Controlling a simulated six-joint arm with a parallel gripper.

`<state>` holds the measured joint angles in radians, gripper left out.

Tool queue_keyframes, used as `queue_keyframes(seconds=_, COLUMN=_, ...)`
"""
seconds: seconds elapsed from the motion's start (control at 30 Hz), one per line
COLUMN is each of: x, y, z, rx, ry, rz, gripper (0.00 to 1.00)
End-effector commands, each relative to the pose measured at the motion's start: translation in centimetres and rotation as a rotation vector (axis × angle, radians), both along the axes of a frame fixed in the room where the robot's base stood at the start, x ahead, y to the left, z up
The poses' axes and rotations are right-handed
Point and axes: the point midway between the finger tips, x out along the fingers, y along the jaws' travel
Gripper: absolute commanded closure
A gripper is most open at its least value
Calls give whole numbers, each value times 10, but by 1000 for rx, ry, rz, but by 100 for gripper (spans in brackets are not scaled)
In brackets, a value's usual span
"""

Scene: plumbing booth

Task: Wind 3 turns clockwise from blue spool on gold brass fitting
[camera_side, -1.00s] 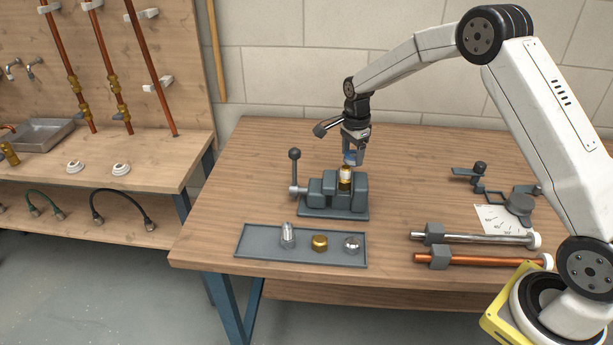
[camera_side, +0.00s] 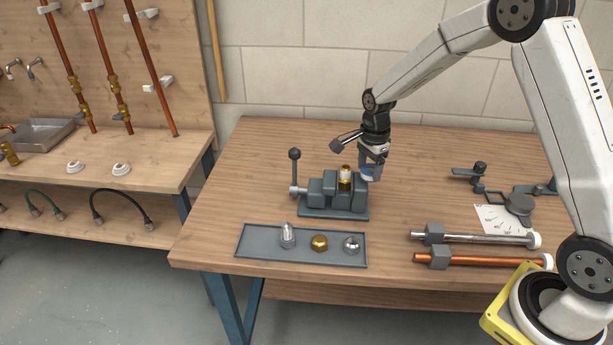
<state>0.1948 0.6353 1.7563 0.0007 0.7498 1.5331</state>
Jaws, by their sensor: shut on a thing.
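The gold brass fitting (camera_side: 345,184) stands upright in the grey vise (camera_side: 322,190). My gripper (camera_side: 371,176) is just right of the fitting and vise, pointing down. The spool is beside the fitting, with a small gap seen in the picture. Any tape strand between them is too small to see.
A grey tray (camera_side: 262,257) in front of the vise holds a silver threaded piece (camera_side: 287,236), a brass nut (camera_side: 320,243) and a silver nut (camera_side: 352,244). The vise lever (camera_side: 295,170) stands up at left. A chrome pipe (camera_side: 480,239) and copper pipe (camera_side: 490,261) lie at right.

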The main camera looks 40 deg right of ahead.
Motion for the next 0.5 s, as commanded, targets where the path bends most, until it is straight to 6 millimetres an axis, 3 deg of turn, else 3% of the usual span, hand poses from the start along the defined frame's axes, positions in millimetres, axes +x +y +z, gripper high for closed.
queue_keyframes(seconds=0.5, x=-15, y=37, z=0, rx=0, ry=0, rz=2, gripper=85)
